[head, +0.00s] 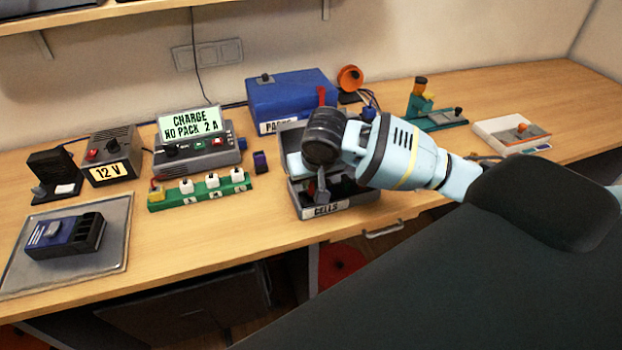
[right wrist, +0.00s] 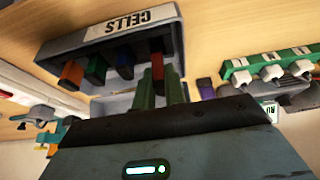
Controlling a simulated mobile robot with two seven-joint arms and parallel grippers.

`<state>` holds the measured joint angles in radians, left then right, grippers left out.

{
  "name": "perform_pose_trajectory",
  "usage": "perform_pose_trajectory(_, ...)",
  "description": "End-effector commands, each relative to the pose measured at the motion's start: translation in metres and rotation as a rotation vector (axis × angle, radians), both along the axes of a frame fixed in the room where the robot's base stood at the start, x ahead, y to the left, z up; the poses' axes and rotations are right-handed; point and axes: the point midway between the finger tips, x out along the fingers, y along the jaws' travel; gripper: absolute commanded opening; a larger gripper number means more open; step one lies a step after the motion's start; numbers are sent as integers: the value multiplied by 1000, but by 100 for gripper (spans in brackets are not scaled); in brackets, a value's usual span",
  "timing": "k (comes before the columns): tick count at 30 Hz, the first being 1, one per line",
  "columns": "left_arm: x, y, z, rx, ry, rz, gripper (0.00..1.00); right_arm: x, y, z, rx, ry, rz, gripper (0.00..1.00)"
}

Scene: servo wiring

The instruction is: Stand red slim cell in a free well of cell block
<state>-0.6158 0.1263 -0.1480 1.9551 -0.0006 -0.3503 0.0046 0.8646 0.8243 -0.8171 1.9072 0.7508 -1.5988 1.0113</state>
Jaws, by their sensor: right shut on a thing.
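The red slim cell (right wrist: 157,68) shows in the right wrist view between the fingertips of my right gripper (right wrist: 160,88), which is shut on it. The cell is in or just over the open grey box marked CELLS (head: 340,209); I cannot tell whether it touches the box floor. In the head view, my right gripper (head: 322,192) points down into this box, and the cell there is hard to make out. The cell block (head: 62,236), blue and black with dark wells, sits on a grey mat (head: 105,262) at the far left. My left gripper is out of view.
Several other cells, including a blue one (right wrist: 124,65), stand in the CELLS box. A green strip with white plugs (head: 200,191), a charger (head: 197,153) and a 12 V supply (head: 110,157) stand between box and mat. The blue PACKS box (head: 290,98) is behind.

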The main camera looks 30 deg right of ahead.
Motion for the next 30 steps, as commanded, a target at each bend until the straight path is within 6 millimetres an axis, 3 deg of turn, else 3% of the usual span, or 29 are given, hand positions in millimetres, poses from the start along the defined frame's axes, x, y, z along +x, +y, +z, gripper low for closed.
perform_pose_trajectory(30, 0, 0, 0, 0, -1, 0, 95, 0, 0, -21, 1, 0, 0, 0)
